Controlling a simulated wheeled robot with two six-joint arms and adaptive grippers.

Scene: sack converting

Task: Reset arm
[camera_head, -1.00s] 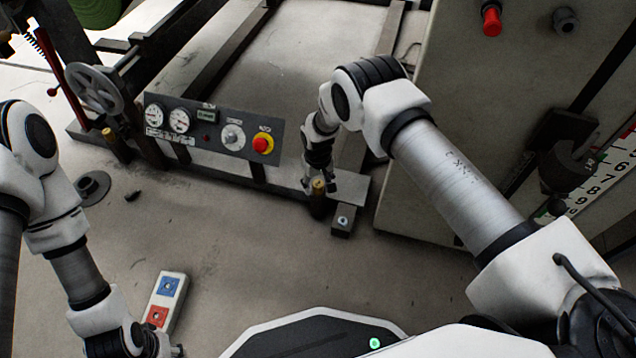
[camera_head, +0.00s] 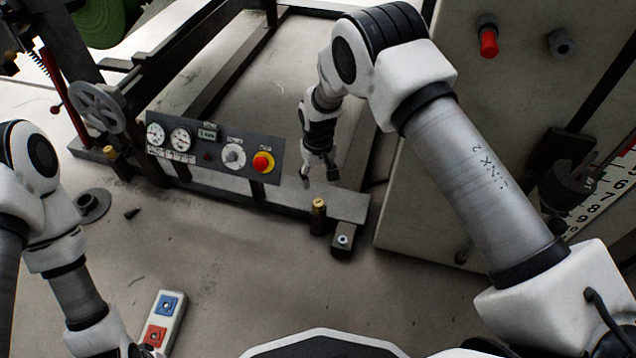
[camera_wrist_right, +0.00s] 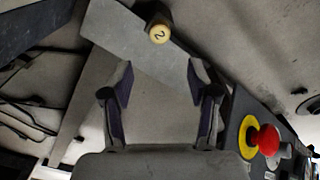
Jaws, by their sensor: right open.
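My right gripper (camera_head: 319,176) hangs from the right arm near the centre of the head view. It is open and empty, above and apart from a brass-capped dark post (camera_head: 318,214). In the right wrist view the two fingers (camera_wrist_right: 160,80) are spread with nothing between them. The cap, marked 2 (camera_wrist_right: 159,33), lies beyond the fingertips there. My left arm comes down at the lower left of the head view. Its gripper is mostly cut off by the bottom edge, so its jaws cannot be made out.
A control panel (camera_head: 212,147) with gauges and a red knob (camera_head: 262,162) stands left of my right gripper. A large cabinet (camera_head: 480,95) stands to the right. A switch box (camera_head: 165,318) with blue and red buttons lies near my left arm. The front floor is mostly clear.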

